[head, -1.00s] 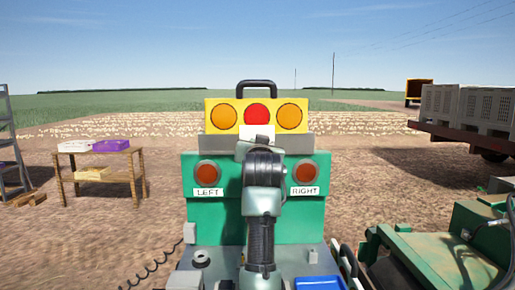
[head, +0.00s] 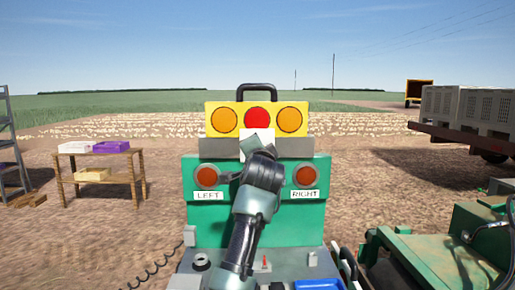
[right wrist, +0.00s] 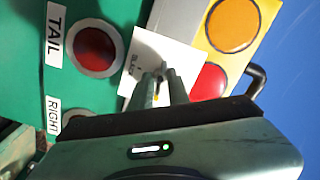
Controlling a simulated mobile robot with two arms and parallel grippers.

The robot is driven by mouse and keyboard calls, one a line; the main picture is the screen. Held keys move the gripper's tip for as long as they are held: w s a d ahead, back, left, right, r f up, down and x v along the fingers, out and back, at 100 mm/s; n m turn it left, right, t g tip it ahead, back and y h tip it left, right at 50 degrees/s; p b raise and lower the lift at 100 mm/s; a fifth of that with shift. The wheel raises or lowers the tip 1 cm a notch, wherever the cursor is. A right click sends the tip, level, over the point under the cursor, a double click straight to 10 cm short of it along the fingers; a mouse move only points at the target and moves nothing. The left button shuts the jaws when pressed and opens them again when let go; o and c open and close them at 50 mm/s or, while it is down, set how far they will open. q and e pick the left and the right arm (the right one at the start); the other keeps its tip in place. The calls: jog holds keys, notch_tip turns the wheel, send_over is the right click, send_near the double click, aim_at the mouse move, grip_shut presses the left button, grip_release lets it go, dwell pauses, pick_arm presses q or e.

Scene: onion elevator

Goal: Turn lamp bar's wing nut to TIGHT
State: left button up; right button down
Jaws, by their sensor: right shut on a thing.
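The yellow lamp bar (head: 241,108) with two orange lamps and a red lamp between them stands on top of the green machine panel. A white label plate (head: 252,141) shows below its red lamp; its print is largely covered and I cannot read TIGHT. My right gripper (right wrist: 162,85) is in front of this plate, its fingers close together and pointing at it, shut on the wing nut. The fingers hide most of the nut, so its angle cannot be told. In the head view the wrist hides the fingertips. My left gripper is not in view.
The green panel (head: 230,220) carries red lamps labelled LEFT and RIGHT; the right wrist view also shows a TAIL lamp (right wrist: 97,48). A black handle (head: 257,88) rises above the bar. A wooden table (head: 100,170) stands left, a trailer with crates (head: 485,108) right.

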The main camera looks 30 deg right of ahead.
jog(key=shift+r+m, duration=0.25)
jog(key=shift+m, duration=0.35)
jog(key=c, duration=1.3)
grip_release()
jog(key=shift+c, duration=0.2)
jog(key=shift+d+f, duration=0.1)
jog(key=shift+f, duration=0.05)
jog(key=shift+f, duration=0.1)
